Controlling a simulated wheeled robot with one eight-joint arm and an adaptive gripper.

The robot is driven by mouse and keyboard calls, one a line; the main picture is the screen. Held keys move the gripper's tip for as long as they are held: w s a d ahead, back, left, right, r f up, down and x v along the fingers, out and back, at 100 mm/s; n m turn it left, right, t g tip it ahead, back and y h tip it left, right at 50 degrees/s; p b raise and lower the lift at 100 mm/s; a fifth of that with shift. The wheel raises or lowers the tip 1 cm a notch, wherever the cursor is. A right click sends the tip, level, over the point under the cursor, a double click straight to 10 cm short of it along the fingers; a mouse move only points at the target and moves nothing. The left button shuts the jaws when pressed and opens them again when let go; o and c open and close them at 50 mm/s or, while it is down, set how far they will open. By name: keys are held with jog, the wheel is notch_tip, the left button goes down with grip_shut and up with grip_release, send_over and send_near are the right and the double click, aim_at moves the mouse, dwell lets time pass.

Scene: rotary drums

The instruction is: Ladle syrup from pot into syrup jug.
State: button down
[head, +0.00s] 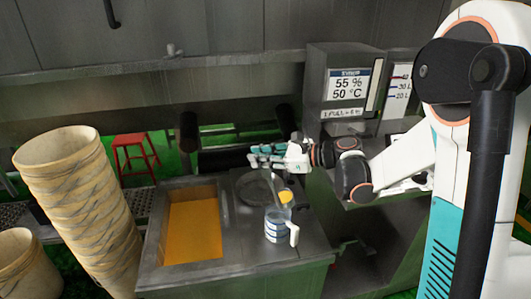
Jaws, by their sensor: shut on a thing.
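My gripper (266,157) is above the metal counter, reaching in from the right, and is shut on the thin handle of a ladle (272,184). The ladle hangs down with its yellow-orange bowl at or just above the mouth of the syrup jug (279,229). I cannot tell whether the bowl touches the rim. The jug is clear with blue and white markings and a white handle on its right, and stands upright at the counter's front right. The pot (165,225) is a rectangular basin sunk in the counter at left, holding orange-yellow syrup (193,228).
A dark round plate or opening (250,188) lies behind the jug. A tall stack of beige buckets (80,195) stands left of the counter. A red stool (133,155) is behind.

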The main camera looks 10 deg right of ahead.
jog(key=s+a+f+n+h+b, duration=0.2)
jog(key=a+f+n+h+b, duration=0.2)
jog(key=a+f+h, duration=0.5)
jog(key=shift+s+a+f+n+b, duration=0.35)
jog(key=shift+a+f+b, duration=0.5)
jog(key=shift+a+f, duration=3.05)
jog(key=shift+d+f, duration=0.9)
jog(key=shift+f, duration=0.05)
jog(key=shift+r, duration=0.1)
dwell(0.4)
